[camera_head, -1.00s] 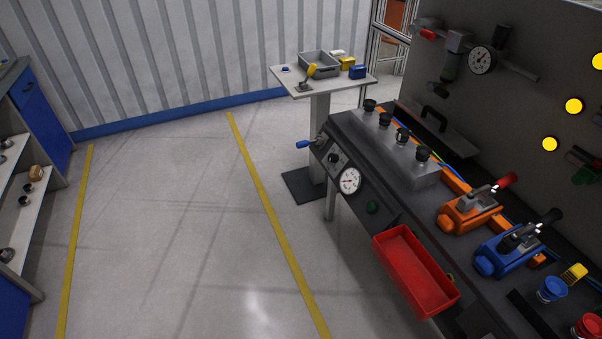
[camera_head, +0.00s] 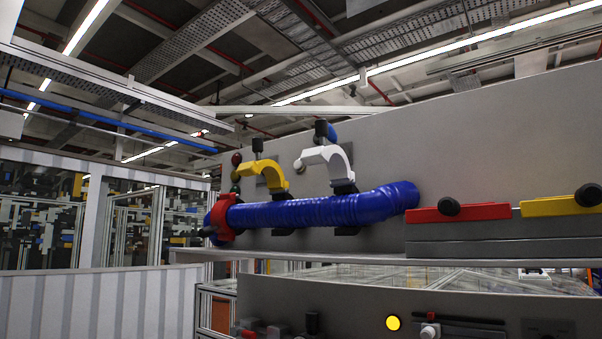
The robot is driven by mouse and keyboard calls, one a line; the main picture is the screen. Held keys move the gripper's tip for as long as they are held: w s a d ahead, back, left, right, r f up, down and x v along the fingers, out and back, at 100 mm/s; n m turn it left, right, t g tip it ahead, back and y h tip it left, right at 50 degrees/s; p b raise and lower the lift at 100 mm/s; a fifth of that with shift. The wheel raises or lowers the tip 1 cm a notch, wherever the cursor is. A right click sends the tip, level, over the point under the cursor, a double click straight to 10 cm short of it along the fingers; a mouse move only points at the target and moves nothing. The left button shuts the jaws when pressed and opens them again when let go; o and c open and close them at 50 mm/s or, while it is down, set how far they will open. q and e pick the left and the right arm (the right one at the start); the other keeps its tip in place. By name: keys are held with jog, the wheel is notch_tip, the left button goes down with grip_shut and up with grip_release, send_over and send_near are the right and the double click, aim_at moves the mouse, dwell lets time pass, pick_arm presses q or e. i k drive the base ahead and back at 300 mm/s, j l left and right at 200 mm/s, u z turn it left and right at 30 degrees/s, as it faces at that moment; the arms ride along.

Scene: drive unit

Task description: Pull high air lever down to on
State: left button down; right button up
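Neither of my grippers is in view. On the upper shelf of a grey panel (camera_head: 500,125) lies a thick blue ribbed hose (camera_head: 310,212), with a red collar (camera_head: 222,216) at its left end. A yellow curved arm (camera_head: 265,172) and a white curved arm (camera_head: 328,158) rise above the hose, each with a black knob on top. I cannot tell which part is the high air lever; no label is readable.
A shelf edge (camera_head: 400,261) runs across below the hose.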

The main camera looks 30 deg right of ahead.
aim_at(332, 137)
jog(key=j+z, duration=0.1)
jog(key=z, duration=0.4)
jog(key=i+j+z, duration=0.1)
jog(key=z, duration=0.4)
jog(key=j+z, duration=0.15)
jog(key=z, duration=0.3)
